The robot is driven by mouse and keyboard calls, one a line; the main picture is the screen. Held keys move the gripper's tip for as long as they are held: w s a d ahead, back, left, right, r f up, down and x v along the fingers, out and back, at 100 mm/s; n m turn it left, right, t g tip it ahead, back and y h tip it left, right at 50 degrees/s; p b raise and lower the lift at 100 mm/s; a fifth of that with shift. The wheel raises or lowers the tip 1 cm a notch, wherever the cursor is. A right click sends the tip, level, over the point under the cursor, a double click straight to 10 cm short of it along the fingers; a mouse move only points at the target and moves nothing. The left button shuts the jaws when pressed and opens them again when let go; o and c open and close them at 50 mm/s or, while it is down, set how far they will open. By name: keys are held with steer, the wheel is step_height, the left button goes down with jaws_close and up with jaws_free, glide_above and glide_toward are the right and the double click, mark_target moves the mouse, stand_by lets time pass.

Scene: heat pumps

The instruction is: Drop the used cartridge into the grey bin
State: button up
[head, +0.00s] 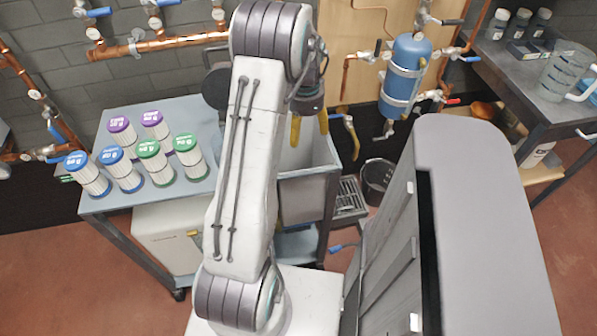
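The grey bin (307,205) is an open box at the right end of the grey-blue trolley, partly hidden behind my arm. My gripper (309,126) points down over the bin's opening. Its two yellow fingers are apart, and I see no cartridge between them. No cartridge that I can single out as the used one shows; the bin's inside is mostly hidden. Several white pleated cartridges with purple, blue and green caps (148,150) stand upright on the trolley top, left of my arm.
A blue vessel (405,72) with copper pipes and valves is on the wall to the right. A black bucket (377,178) and a drain grate (350,195) are on the floor. A workbench (520,85) is at the upper right.

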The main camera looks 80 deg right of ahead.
steer(key=shift+o, duration=0.3)
step_height(320, 180, up, 12)
stand_by(0.7)
stand_by(0.7)
